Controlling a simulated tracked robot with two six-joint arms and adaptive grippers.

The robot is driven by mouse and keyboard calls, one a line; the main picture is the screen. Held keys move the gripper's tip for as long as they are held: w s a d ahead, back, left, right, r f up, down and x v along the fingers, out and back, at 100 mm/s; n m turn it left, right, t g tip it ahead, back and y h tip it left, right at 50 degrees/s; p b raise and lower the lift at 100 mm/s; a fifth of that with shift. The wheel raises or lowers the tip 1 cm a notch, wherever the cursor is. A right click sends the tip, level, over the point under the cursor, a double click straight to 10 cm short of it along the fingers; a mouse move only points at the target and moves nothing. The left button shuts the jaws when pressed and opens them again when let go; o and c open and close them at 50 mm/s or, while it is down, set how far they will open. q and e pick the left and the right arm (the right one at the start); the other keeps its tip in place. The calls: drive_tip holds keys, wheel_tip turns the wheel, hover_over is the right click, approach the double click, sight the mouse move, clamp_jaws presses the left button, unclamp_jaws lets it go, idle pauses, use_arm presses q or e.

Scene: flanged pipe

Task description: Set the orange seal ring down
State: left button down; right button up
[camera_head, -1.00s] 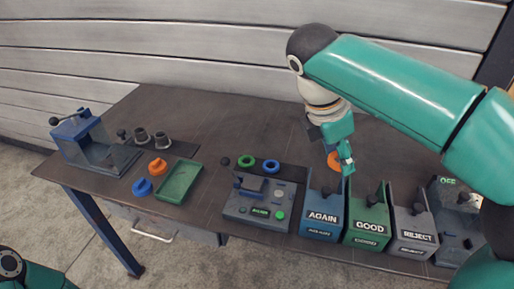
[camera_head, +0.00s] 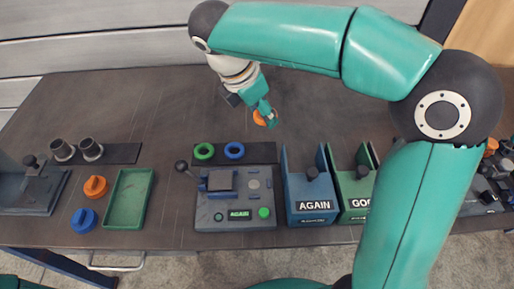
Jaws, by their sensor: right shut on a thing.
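The orange seal ring (camera_head: 259,118) is in my right gripper (camera_head: 267,114), partly hidden by the fingers. The gripper is shut on it, pointing down over the dark table (camera_head: 165,105), behind the right end of a black mat (camera_head: 264,153). I cannot tell how high the ring is above the table. On the mat lie a green ring (camera_head: 204,151) and a blue ring (camera_head: 234,150). The mat's right end is bare. My left gripper is out of view.
A grey tester (camera_head: 235,208) with a lever stands in front of the mat. A blue AGAIN bin (camera_head: 311,204) and a green bin (camera_head: 352,204) stand to its right. A green tray (camera_head: 129,199), orange and blue caps and two grey pipe pieces (camera_head: 91,149) are at left.

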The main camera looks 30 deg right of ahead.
sight(265, 151)
wheel_tip(265, 151, down, 12)
drive_tip(key=shift+r+b, duration=0.1)
drive_tip(key=shift+b, duration=0.8)
drive_tip(key=shift+f, duration=0.2)
drive_tip(key=o, duration=0.9)
drive_tip(key=shift+o, duration=0.2)
drive_tip(key=shift+r, duration=0.15)
drive_tip(key=p+v, duration=0.2)
drive_tip(key=v, duration=1)
